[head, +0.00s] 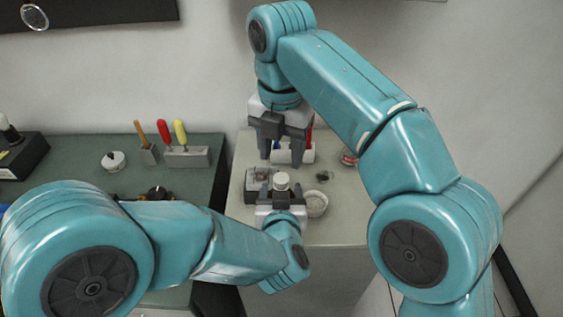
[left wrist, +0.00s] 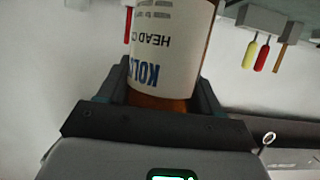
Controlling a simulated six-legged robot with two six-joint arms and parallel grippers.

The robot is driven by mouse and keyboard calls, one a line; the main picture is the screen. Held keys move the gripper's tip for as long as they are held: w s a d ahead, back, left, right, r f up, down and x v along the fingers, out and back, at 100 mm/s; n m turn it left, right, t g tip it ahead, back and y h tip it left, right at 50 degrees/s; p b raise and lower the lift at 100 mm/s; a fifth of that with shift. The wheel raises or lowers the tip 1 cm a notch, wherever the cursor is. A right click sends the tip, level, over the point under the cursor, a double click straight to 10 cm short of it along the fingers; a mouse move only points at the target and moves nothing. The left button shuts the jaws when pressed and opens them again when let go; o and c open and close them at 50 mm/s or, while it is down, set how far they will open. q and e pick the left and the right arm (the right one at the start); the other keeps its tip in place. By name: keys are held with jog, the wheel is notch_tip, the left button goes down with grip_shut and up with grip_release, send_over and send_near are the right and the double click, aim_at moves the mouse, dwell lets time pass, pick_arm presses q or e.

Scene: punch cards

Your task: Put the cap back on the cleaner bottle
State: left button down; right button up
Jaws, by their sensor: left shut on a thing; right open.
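The cleaner bottle (left wrist: 165,45), amber with a white label reading "HEAD C…", is between the fingers of my left gripper (left wrist: 160,92), which is shut on it. In the head view the left gripper (head: 281,198) is low over the pale worktop, with the bottle's round whitish top (head: 281,181) facing up. I cannot tell whether that whitish top is a cap or the bare neck. My right gripper (head: 284,152) is open, fingers pointing down, beyond and above the bottle top. I see nothing between its fingers. No separate cap can be made out for sure.
A small white dish (head: 316,204) stands just right of the bottle, and a grey box (head: 258,181) just left. A red-and-white round tin (head: 349,159) lies farther right. The darker left bench holds a tool block (head: 186,157) and a white round item (head: 113,161).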

aim_at(281, 177)
notch_tip(281, 177, down, 6)
jog(key=shift+r, duration=0.1)
jog(key=shift+s, duration=0.1)
grip_shut()
jog(key=shift+o, duration=0.4)
grip_release()
jog(key=shift+r, duration=2.3)
